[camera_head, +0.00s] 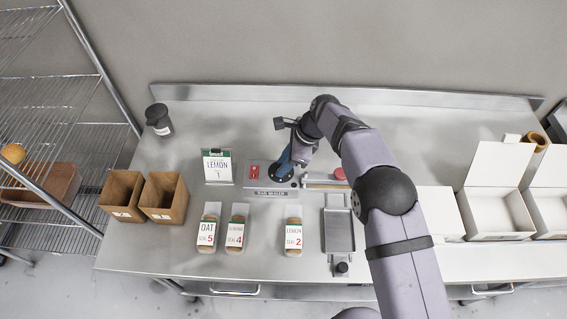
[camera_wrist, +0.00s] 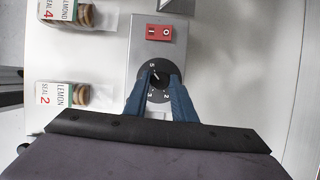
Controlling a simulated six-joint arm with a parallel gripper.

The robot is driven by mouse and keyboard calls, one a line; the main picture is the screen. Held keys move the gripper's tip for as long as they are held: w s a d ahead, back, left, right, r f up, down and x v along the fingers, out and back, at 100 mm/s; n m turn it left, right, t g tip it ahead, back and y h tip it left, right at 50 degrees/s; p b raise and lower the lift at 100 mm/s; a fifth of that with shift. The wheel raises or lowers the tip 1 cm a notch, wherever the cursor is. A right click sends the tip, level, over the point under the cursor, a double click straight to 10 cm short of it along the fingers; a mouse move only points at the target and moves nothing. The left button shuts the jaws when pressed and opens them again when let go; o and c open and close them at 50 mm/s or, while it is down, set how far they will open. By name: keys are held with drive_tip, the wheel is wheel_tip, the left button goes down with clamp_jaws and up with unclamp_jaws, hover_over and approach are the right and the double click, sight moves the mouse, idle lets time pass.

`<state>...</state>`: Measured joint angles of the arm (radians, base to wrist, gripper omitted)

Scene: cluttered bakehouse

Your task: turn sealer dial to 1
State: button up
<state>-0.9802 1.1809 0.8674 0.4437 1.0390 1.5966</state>
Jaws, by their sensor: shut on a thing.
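The bar sealer (camera_head: 260,186) is a grey box on the steel table, with a red rocker switch (camera_head: 254,173) at its left end. The knob seems to point up near the 5, but the exact setting is too small to tell. In the head view my gripper (camera_head: 284,170) covers most of the dial.
An order card (camera_head: 217,166) reading LEMON 1 stands left of the sealer. Several labelled bags, including one marked LEMON 2 (camera_head: 293,236), lie in front. Two brown boxes (camera_head: 163,197) stand at left, a metal tray (camera_head: 338,229) and white boxes (camera_head: 495,205) at right.

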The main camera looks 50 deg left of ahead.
drive_tip(key=shift+f, duration=0.1)
drive_tip(key=shift+a+f+n+b, duration=0.15)
drive_tip(key=shift+n+b, duration=0.45)
drive_tip(key=shift+b, duration=0.3)
drive_tip(key=shift+w+r+n+g+h+b, duration=0.1)
drive_tip(key=shift+r+n+g+h+b, duration=0.15)
drive_tip(key=shift+n+g+b, duration=0.4)
drive_tip(key=shift+n+t, duration=0.25)
drive_tip(key=shift+n, duration=0.1)
drive_tip(key=o, duration=1.1)
drive_tip(key=shift+c, duration=0.2)
drive_tip(key=shift+r, duration=0.15)
